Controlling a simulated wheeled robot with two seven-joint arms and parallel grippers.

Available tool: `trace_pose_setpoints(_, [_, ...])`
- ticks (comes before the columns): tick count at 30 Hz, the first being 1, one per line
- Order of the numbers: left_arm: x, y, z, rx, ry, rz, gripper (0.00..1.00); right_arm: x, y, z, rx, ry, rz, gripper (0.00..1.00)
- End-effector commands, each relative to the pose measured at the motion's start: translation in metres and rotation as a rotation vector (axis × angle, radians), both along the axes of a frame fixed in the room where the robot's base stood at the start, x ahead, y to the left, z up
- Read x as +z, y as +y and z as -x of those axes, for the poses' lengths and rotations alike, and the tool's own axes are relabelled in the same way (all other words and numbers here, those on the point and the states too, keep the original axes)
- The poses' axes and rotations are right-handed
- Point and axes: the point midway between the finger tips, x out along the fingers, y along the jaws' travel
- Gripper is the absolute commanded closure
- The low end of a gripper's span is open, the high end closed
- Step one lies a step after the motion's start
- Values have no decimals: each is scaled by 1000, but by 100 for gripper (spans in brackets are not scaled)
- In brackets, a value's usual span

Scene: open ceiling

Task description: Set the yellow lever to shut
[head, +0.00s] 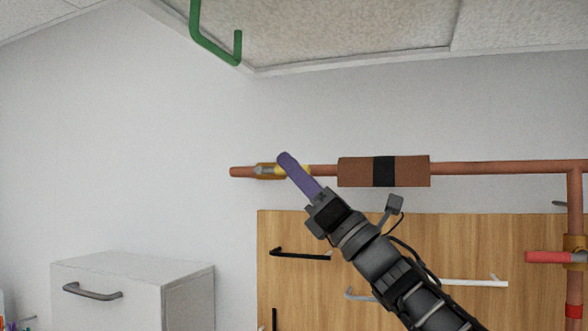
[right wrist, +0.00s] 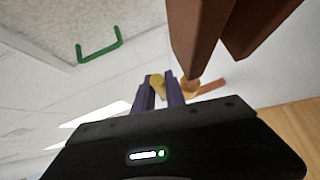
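The yellow lever (head: 301,169) is on a brass valve (head: 265,170) at the left end of a copper pipe. In the head view my right gripper (head: 285,158) crosses in front of it and hides part of it. In the right wrist view the lever (right wrist: 157,81) shows at the tips of my purple fingers (right wrist: 159,88), with the brass valve (right wrist: 190,87) just right of them. The fingers stand apart with the lever between or just beyond them; contact is unclear. My left gripper is out of view.
A brown pipe sleeve with a black band (head: 384,171) is right of the valve; brown blocks (right wrist: 205,30) loom close in the wrist view. A red lever (head: 550,257) is far right. A wooden panel (head: 460,235) is below, a green handle (head: 215,45) above.

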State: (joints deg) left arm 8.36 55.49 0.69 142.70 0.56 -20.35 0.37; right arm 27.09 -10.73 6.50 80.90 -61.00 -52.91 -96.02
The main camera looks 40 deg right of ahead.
Motion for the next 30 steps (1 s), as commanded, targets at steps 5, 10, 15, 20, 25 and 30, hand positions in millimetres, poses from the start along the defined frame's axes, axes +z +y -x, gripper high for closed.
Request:
trace_pose_setpoints(5, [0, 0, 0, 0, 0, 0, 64, 0, 0, 0, 0, 0, 0, 100])
trace_pose_setpoints(10, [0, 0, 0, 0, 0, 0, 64, 0, 0, 0, 0, 0, 0, 100])
trace_pose_setpoints(15, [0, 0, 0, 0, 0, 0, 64, 0, 0, 0, 0, 0, 0, 100])
trace_pose_setpoints(20, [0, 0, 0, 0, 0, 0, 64, 0, 0, 0, 0, 0, 0, 100])
trace_pose_setpoints(25, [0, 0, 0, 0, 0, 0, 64, 0, 0, 0, 0, 0, 0, 100])
trace_pose_setpoints(30, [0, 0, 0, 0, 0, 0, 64, 0, 0, 0, 0, 0, 0, 100])
